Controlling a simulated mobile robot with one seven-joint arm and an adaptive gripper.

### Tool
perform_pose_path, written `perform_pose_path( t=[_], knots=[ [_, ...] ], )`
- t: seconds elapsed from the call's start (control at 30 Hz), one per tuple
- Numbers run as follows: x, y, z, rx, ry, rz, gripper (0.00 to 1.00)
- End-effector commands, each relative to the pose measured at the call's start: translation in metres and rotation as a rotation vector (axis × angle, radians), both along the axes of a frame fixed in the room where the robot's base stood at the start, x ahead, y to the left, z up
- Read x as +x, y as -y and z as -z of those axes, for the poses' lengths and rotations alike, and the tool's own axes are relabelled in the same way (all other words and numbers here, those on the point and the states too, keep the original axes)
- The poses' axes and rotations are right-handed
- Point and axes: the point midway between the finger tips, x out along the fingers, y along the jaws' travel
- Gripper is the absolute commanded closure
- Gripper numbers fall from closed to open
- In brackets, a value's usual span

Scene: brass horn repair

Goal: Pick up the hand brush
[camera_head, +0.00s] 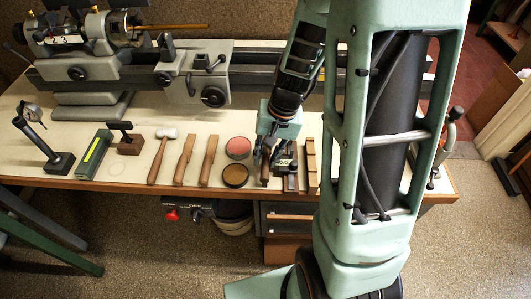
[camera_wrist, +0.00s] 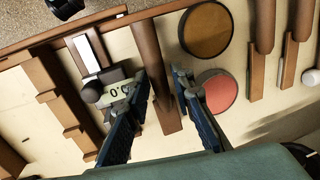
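A brown wooden-handled tool, likely the hand brush (camera_wrist: 146,48), lies on the bench with its round handle toward the front edge. Its wider end (camera_wrist: 166,112) lies between my fingers in the wrist view; I cannot make out bristles. My gripper (camera_wrist: 162,82) is open and empty, with one finger on each side of the tool. I cannot tell whether either finger touches it. In the head view my gripper (camera_head: 269,150) hangs over the tool (camera_head: 265,175) and hides much of it.
A dial gauge block (camera_wrist: 115,92) sits close beside my left finger in the wrist view. A red round pad (camera_wrist: 216,92) and an amber tin (camera_wrist: 205,30) are on the other side. A stepped wooden block (camera_head: 311,165), two wooden tools and a mallet (camera_head: 160,157) lie nearby.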

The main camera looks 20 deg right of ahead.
Motion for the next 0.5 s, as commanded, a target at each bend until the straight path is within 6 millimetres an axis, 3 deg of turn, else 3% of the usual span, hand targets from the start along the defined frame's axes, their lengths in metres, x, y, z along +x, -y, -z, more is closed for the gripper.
perform_pose_path(
  t=[0.3, 0.5],
  knots=[
    [0.0003, -0.0010, 0.0067, -0.001, 0.001, 0.000, 0.78],
    [0.0003, -0.0009, 0.0064, -0.001, 0.001, 0.000, 0.99]
  ],
)
